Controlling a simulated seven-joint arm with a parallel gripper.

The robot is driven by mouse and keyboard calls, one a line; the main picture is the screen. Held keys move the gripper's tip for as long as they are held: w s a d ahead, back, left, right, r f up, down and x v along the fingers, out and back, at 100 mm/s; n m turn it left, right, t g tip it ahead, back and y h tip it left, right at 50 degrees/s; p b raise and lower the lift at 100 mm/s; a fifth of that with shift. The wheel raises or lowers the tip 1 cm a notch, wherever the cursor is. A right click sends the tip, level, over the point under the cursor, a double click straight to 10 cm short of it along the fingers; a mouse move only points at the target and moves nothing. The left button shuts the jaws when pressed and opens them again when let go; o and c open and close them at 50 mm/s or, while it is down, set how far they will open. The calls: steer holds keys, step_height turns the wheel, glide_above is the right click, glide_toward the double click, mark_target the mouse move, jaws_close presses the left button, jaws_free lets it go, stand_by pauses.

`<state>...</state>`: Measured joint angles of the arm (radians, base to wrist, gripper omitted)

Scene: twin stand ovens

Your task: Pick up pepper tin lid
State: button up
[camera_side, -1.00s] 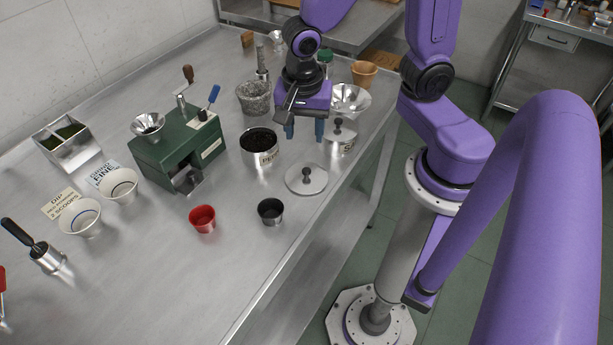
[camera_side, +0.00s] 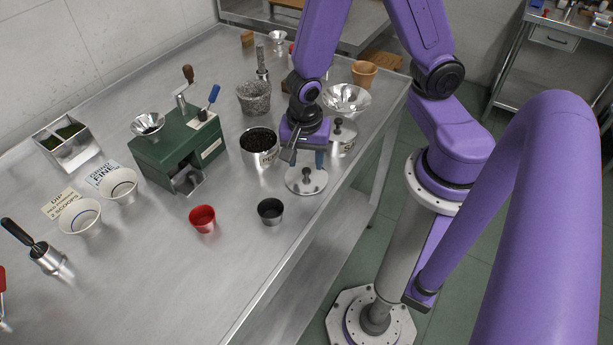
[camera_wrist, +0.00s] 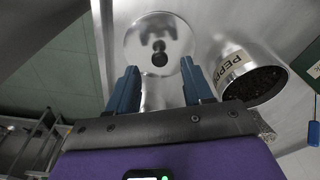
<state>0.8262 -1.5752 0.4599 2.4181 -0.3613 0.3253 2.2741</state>
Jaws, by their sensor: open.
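The pepper tin lid (camera_side: 306,181) is a flat round metal disc with a dark knob on top, lying flat on the steel table. It also shows in the wrist view (camera_wrist: 159,44), ahead of my fingertips. The pepper tin (camera_side: 259,148), open and full of dark peppercorns, stands just left of the lid; its label reads PEPPER in the wrist view (camera_wrist: 252,78). My gripper (camera_side: 305,158) is low over the lid's far side. In the wrist view its blue fingers (camera_wrist: 160,78) are apart, with nothing between them and the knob beyond their tips.
A green grinder (camera_side: 178,150) is to the left. A dark cup (camera_side: 270,211) and a red cup (camera_side: 203,219) stand in front. The table's right edge is near the lid.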

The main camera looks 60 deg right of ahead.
mark_target(306, 169)
steer(key=shift+w+d+f, duration=0.1)
steer(key=shift+d+f, duration=0.1)
steer(key=shift+f, duration=1.45)
jaws_close()
